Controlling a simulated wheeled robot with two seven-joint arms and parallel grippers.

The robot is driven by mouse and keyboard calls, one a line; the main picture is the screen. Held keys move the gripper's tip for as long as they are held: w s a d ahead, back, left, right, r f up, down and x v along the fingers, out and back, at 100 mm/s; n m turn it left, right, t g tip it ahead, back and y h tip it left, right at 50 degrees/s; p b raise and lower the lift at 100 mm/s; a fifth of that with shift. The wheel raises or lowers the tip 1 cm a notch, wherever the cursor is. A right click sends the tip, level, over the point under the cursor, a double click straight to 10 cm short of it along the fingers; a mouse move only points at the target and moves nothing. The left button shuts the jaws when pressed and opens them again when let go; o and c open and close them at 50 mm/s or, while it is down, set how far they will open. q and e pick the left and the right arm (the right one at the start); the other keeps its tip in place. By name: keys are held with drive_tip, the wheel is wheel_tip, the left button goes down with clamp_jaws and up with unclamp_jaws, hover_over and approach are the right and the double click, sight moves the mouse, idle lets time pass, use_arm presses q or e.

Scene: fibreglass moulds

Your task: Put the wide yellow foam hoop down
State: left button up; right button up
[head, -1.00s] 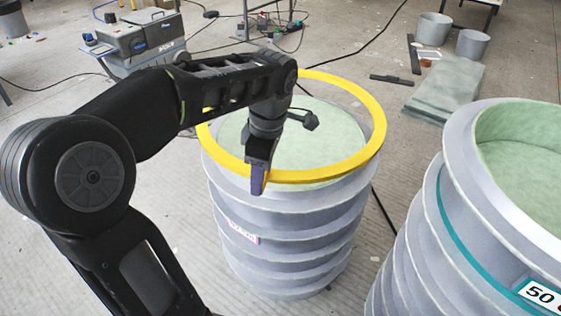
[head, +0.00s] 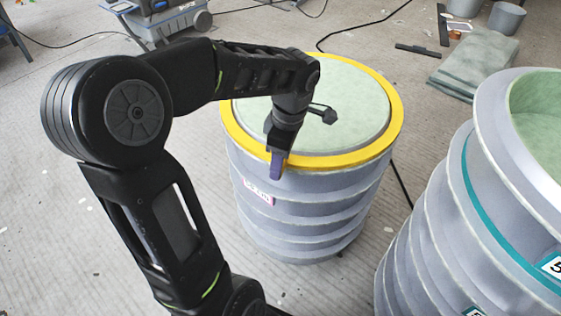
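My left gripper (head: 277,165) points down at the front edge of the hoop. Its purple finger shows on the outer side of the band, and it appears shut on the hoop. The inner finger is hidden. My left arm hides part of the hoop's left and back side. My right gripper is not in view.
A larger grey mould (head: 440,215) with a teal band stands close on the right. A grey-green slab (head: 475,68) and a grey bucket (head: 506,18) are on the floor behind. A grey machine (head: 165,18) stands at the back left. A black cable runs behind the moulds.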

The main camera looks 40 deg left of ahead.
use_arm(q)
drive_tip(key=o, duration=1.3)
drive_tip(key=shift+o, duration=0.2)
drive_tip(key=shift+r, duration=0.1)
wheel_tip(320, 180, up, 12)
drive_tip(key=d+p, duration=0.1)
drive_tip(key=p, duration=0.2)
drive_tip(key=shift+w+d, duration=0.2)
drive_tip(key=shift+w, duration=0.05)
drive_tip(key=shift+f, duration=0.2)
